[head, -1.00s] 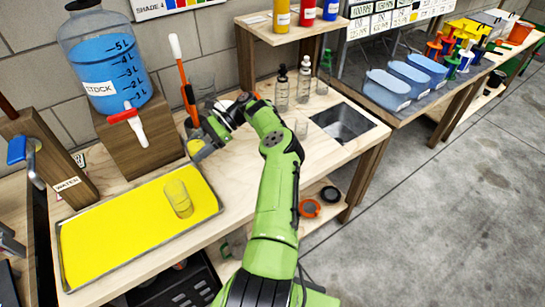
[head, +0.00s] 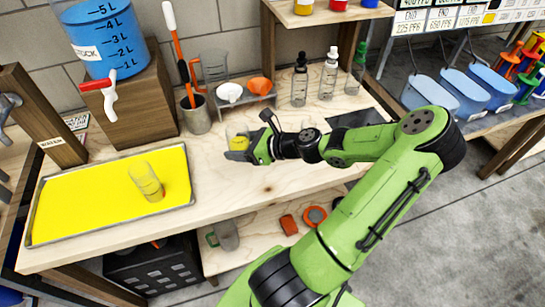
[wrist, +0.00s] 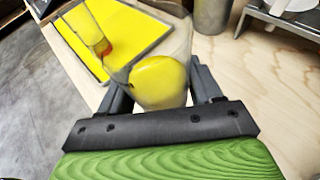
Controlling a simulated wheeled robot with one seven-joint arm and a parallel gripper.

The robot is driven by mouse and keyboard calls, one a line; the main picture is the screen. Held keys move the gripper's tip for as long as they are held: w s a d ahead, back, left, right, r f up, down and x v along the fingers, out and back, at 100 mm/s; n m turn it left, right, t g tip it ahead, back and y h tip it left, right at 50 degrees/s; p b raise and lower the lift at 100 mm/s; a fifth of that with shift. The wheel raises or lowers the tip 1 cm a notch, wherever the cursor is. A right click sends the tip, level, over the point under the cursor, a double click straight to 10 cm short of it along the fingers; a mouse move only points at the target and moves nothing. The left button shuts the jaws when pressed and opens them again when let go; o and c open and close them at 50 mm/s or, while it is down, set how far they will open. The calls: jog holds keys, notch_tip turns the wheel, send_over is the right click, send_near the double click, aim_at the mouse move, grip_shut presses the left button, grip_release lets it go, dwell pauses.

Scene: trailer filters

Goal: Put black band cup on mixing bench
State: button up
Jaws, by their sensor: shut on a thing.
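My gripper (head: 243,152) is shut on a clear cup (head: 237,138) with yellow in its lower part, above the middle of the wooden bench (head: 215,190). In the wrist view the cup (wrist: 150,35) stands between the two fingers, and its yellow bottom faces the camera. I cannot make out a black band on it. I cannot tell whether its base touches the bench. A second clear cup (head: 147,180) is on the yellow tray (head: 85,205) to the left; it also shows in the wrist view, with a small red-orange patch near its end.
A metal tool pot (head: 196,115) and a small rack (head: 246,98) with a white and an orange funnel stand behind the gripper. Several dropper bottles (head: 329,75) stand to the right. The blue stock tank (head: 103,40) is at the back left. Bench in front of the gripper is clear.

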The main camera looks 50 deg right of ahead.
aim_at(243, 174)
notch_tip(243, 174, down, 9)
jog(key=b, duration=0.3)
jog(key=shift+w+f+b, duration=0.1)
jog(key=shift+b, duration=0.3)
jog(key=shift+a, duration=0.1)
jog(key=shift+f, duration=0.1)
jog(key=o, duration=1.2)
